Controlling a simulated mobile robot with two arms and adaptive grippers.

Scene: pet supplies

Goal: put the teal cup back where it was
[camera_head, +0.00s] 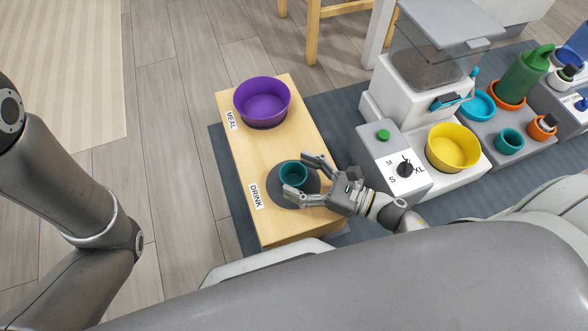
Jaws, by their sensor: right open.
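A teal cup (291,174) stands upright on a round dark grey pad (283,194) beside the DRINK label (256,196) on a light wooden stand (257,155). My right gripper (306,178) is open at the cup's right side, with one finger behind the cup and one in front of it. I cannot tell whether the fingers touch the cup. A second teal cup (509,141) stands on a grey tray (482,134) at the right. My left arm shows at the left edge; its gripper is out of view.
A purple bowl (262,99) stands by the MEAL label (230,121). Right of the stand is a dispenser (403,91) with a dial (405,169) and a yellow bowl (453,147). A green watering can (525,76) stands farther right. The floor left of the stand is clear.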

